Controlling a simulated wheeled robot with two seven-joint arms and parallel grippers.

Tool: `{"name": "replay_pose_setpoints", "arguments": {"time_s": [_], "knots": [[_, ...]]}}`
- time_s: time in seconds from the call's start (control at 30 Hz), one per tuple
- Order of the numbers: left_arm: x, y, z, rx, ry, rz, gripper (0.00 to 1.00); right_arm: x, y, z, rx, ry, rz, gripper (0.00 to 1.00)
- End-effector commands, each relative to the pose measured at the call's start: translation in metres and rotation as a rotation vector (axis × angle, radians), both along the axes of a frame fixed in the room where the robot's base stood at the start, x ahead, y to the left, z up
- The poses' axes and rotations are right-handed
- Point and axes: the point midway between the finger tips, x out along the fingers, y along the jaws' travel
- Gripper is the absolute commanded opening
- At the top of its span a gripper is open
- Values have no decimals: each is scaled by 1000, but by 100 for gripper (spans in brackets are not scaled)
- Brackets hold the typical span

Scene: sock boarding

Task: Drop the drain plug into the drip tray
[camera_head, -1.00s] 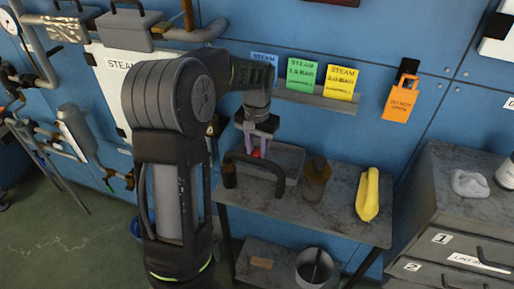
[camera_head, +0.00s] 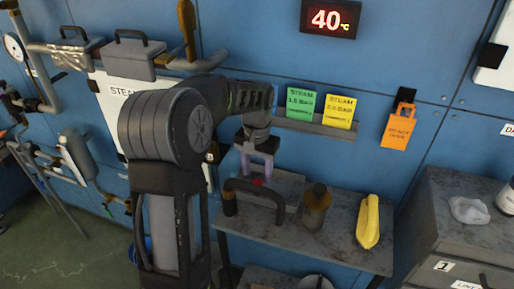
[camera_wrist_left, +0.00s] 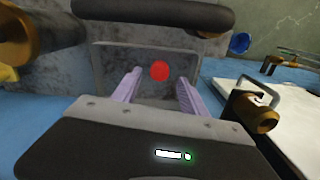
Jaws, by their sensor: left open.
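The red drain plug (camera_head: 258,182) shows just below my left gripper (camera_head: 257,172), at the grey drip tray (camera_head: 288,187) on the metal table. In the left wrist view the plug (camera_wrist_left: 160,70) is a red disc against the grey tray (camera_wrist_left: 104,66). It lies beyond and between the two pale purple fingers of my left gripper (camera_wrist_left: 159,92), with a gap on each side. The gripper is open and nothing is between its fingers. A dark curved handle hides part of the tray in the head view. My right gripper is out of view.
The dark curved handle (camera_head: 272,191) arches in front of the tray. A brown bottle (camera_head: 316,207) stands to its right, then a yellow object (camera_head: 368,222). Green (camera_head: 300,100) and yellow (camera_head: 339,110) steam cards stand on a wall ledge behind.

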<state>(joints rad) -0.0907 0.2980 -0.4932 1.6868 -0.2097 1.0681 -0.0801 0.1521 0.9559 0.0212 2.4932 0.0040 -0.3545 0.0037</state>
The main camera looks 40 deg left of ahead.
Motion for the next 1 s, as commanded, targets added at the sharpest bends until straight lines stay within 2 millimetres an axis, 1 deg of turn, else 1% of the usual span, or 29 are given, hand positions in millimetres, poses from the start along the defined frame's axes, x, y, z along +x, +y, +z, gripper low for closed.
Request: {"name": "replay_pose_setpoints", "arguments": {"time_s": [0.3, 0.4, 0.5, 0.67, 1.0], "knots": [[1, 0, 67, 1, -5, 0, 51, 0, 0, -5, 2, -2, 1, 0], [0, 0, 85, 2, -3, 0, 51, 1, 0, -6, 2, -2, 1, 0], [1, 0, 98, 1, -2, 0, 51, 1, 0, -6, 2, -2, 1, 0], [0, 0, 106, 1, 0, 0, 51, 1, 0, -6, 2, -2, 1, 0], [0, 0, 106, 1, 1, 0, 51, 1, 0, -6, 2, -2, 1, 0]]}}
